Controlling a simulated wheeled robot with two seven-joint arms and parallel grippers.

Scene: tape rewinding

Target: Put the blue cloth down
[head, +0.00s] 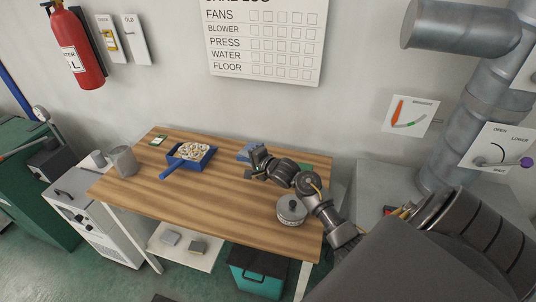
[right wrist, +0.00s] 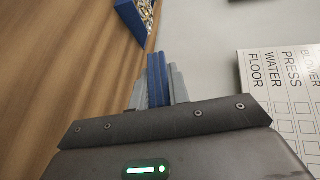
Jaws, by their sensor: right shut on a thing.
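My right gripper (head: 252,162) is at the cloth, reaching in from the right. In the right wrist view the grey fingers of the gripper (right wrist: 156,84) are closed on the cloth (right wrist: 157,78), which shows as a blue strip between them. I cannot tell whether the cloth touches the table. My left gripper is not in view.
A blue pan (head: 172,169) of pale pieces stands left of the cloth; it also shows in the right wrist view (right wrist: 128,17). A grey cup (head: 123,161) is at the left end. The table's front middle is clear.

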